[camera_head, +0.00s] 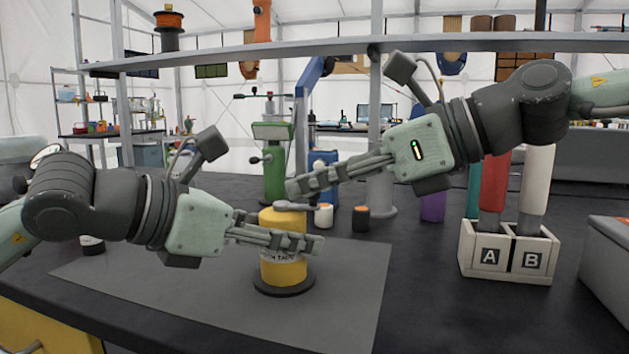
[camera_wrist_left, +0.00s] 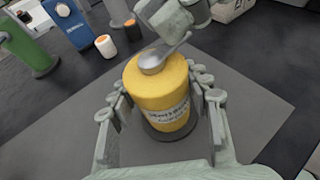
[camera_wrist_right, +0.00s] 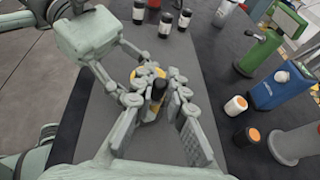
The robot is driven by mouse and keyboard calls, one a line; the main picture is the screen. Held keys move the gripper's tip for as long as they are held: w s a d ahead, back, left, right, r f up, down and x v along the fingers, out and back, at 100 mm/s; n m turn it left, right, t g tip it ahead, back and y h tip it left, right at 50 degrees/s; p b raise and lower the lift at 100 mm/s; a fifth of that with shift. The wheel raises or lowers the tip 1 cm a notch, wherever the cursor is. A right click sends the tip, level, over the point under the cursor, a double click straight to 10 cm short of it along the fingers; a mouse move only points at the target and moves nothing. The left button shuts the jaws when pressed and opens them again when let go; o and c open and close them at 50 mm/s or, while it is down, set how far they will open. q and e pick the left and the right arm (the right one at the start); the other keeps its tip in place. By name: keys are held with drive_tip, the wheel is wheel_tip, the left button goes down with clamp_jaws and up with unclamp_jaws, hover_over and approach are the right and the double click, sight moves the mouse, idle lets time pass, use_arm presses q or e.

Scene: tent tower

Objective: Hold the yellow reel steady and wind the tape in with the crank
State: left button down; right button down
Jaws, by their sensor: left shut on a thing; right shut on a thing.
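The yellow reel (camera_head: 283,268) stands upright on a dark round base on the grey mat. It also shows in the left wrist view (camera_wrist_left: 157,82), with a printed label on its side. My left gripper (camera_head: 300,242) is shut on the reel's body, one finger on each side. The grey crank (camera_wrist_left: 163,57) lies across the top of the reel. My right gripper (camera_head: 296,186) is above the reel. In the right wrist view its fingers (camera_wrist_right: 155,95) are shut on the crank's dark knob (camera_wrist_right: 158,90). I cannot make out the loose tape.
A white box marked A and B (camera_head: 509,253) holds tubes at the right. A green device (camera_head: 274,160) and small orange-topped jars (camera_head: 361,219) stand behind the reel. A metal shelf rail (camera_head: 330,49) crosses above. The mat's front (camera_head: 200,305) is clear.

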drive_tip(key=shift+s+a+m+t+h, duration=0.2)
drive_tip(key=shift+m+t+h, duration=0.1)
drive_tip(key=shift+t, duration=0.2)
drive_tip(key=shift+s+m+t, duration=0.1)
drive_tip(key=shift+m+t, duration=0.2)
drive_tip(key=shift+m, duration=0.1)
drive_tip(key=c, duration=1.5)
unclamp_jaws()
drive_tip(key=shift+d, duration=0.1)
drive_tip(key=shift+c, duration=0.2)
drive_tip(key=v, duration=1.2)
drive_tip(key=shift+s+r, duration=0.1)
drive_tip(key=shift+r, duration=0.05)
